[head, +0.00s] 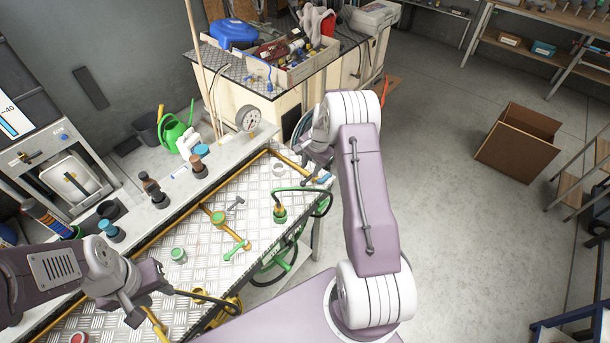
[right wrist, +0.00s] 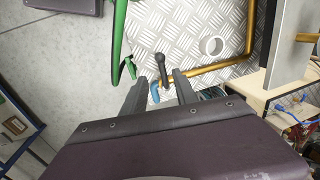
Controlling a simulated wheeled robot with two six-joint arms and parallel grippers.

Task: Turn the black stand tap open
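A black upright tap part (right wrist: 161,64) with a rounded top shows in the right wrist view, and a blue handle (right wrist: 154,92) is beside its lower end. The blue handle also shows in the head view (head: 325,179) at the bench's far right corner. My right gripper (right wrist: 159,80) is open, with one finger on each side of the black and blue parts; contact cannot be told. In the head view my right gripper (head: 318,158) is partly hidden by its own wrist. My left gripper (head: 158,289) is over the near left of the bench, its opening unclear.
The metal bench (head: 200,245) carries yellow pipe, a green-handled tap (head: 237,249) and a grey-handled tap (head: 235,203). A green hose (right wrist: 117,45) hangs left of the black part. A white ring (right wrist: 211,45) lies right. Open floor (head: 450,230) is on the right.

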